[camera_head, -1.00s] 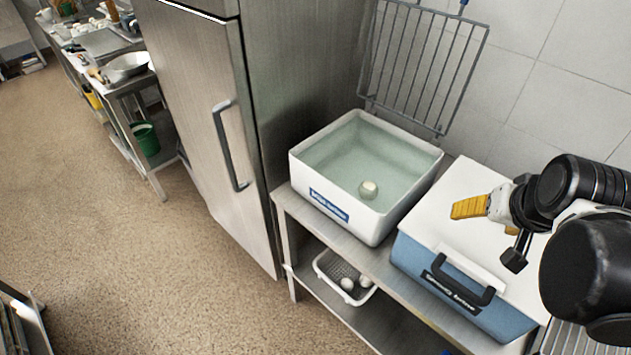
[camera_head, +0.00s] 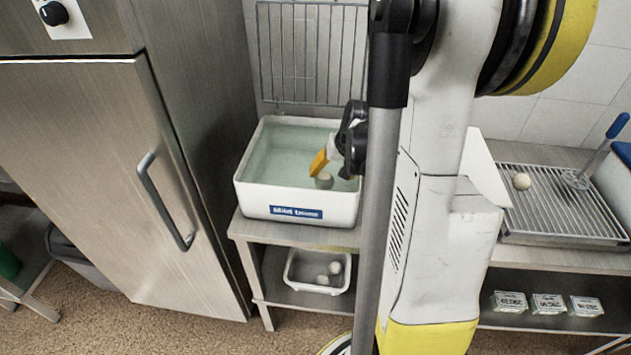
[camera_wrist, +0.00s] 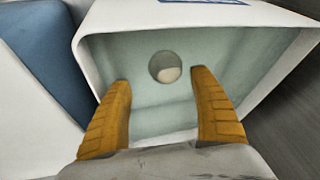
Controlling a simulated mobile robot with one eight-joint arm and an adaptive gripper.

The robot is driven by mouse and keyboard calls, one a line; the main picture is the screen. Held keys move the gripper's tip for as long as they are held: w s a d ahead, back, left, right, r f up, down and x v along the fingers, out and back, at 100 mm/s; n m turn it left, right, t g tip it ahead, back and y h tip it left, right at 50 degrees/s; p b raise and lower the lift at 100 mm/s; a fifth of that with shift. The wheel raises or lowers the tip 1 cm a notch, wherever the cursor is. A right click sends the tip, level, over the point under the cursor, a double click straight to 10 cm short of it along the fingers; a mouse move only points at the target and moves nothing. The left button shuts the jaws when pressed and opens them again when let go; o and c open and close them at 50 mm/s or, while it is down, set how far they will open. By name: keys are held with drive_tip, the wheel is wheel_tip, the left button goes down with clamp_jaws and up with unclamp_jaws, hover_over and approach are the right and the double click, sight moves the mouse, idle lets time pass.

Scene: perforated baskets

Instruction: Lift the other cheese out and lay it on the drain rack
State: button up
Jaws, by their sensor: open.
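A round pale cheese (camera_head: 324,181) floats in the white tub of greenish liquid (camera_head: 258,168) labelled on its front. It also shows in the wrist view (camera_wrist: 165,67), ahead of and between my fingertips. My gripper (camera_head: 335,166) has yellow-orange fingers and is over the tub beside the cheese. In the wrist view my gripper (camera_wrist: 163,80) is open with nothing between its fingers. The drain rack (camera_head: 560,212) stands on the counter at the right, with another round pale cheese (camera_head: 521,181) lying on it. My arm hides the counter between tub and rack.
A steel cabinet (camera_head: 100,180) stands left of the tub. A wire grid (camera_head: 312,55) hangs on the wall behind. A tool with a blue handle (camera_head: 600,150) stands at the rack's right side.

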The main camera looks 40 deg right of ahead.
sight(324, 183)
drive_tip(key=b+x, duration=0.1)
drive_tip(key=x, duration=0.2)
drive_tip(key=a+b+x, duration=0.1)
drive_tip(key=x, duration=0.2)
drive_tip(key=shift+a+f, duration=0.1)
drive_tip(key=shift+a, duration=0.05)
drive_tip(key=shift+c, duration=0.6)
drive_tip(key=c, duration=1.2)
